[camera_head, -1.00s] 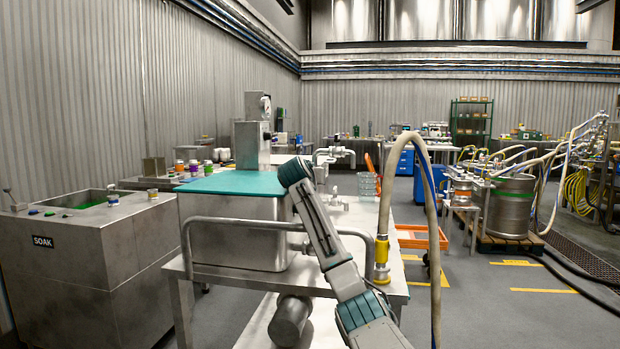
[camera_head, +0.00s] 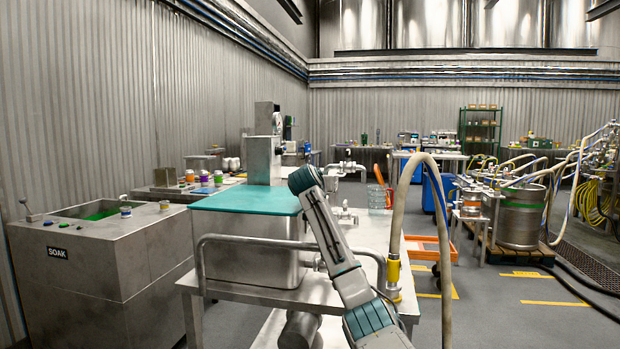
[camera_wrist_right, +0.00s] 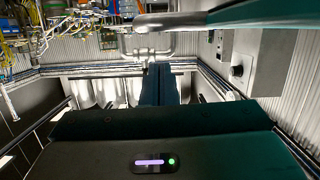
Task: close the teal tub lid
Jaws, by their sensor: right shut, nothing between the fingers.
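The teal lid (camera_head: 248,199) lies nearly flat over the steel tub (camera_head: 255,245) on the bench, left of centre in the head view. Its left edge overhangs the tub wall. I cannot tell whether it is fully seated. My right arm rises from the bottom, and its upper bend stands in front of the lid's right end; the gripper itself does not show there. In the right wrist view my right gripper (camera_wrist_right: 159,84) has its fingers together with nothing between them. No contact with the lid shows. My left gripper is out of view.
A steel rail (camera_head: 285,239) and a hose (camera_head: 398,215) stand at the bench's front. A soak tank (camera_head: 70,255) is at left. A steel machine (camera_head: 264,150) stands behind the lid. An orange cart (camera_head: 428,246) is to the right.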

